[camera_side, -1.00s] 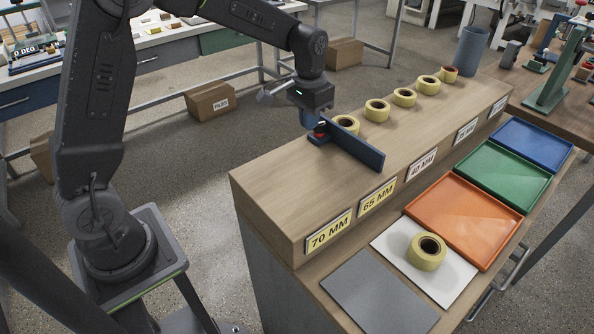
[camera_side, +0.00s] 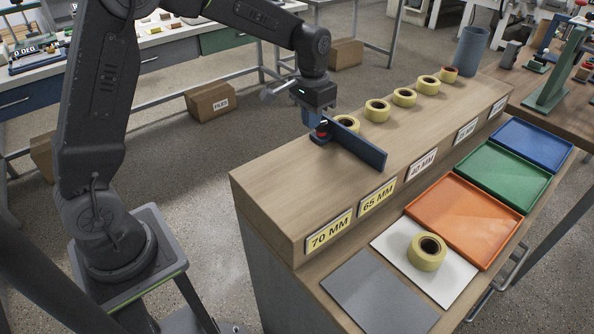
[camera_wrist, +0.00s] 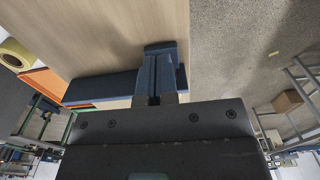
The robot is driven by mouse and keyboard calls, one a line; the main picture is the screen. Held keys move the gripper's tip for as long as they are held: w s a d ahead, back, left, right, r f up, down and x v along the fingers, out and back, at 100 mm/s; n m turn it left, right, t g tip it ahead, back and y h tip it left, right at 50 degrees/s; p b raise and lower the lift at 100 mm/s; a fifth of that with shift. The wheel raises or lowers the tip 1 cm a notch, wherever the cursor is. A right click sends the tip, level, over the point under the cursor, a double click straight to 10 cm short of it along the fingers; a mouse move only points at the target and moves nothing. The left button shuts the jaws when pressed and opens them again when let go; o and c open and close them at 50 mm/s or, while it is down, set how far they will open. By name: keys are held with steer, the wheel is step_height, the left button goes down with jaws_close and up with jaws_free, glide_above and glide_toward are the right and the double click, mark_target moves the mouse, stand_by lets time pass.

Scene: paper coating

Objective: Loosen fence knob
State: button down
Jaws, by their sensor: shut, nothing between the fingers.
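The blue fence (camera_side: 362,150) stands across the wooden ledge (camera_side: 275,165), between the 65 mm and 40 mm labels. Its small red knob (camera_side: 321,132) sits at the fence's left end, just under my gripper (camera_side: 317,121). My gripper points down with its fingers together at the knob, holding nothing; whether they touch it I cannot tell. In the wrist view the closed fingers (camera_wrist: 155,78) are over the fence's foot, with the fence plate (camera_wrist: 102,88) stretching left. The knob is hidden there.
A tape roll (camera_side: 346,124) stands close behind the fence, with several more farther along the ledge. Another roll (camera_side: 428,252) lies on a white sheet (camera_side: 395,250) below. Orange (camera_side: 465,208), green and blue trays lie at the right. The ledge's near end is clear.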

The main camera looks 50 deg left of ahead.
steer(key=shift+s+d+f, duration=0.2)
steer(key=shift+s+f, duration=0.05)
steer(key=shift+f, duration=0.4)
steer(key=shift+s, duration=0.4)
step_height(320, 180, up, 6)
steer(key=shift+r, duration=0.15)
steer(key=shift+w+a+r, duration=0.1)
steer(key=shift+w, duration=0.05)
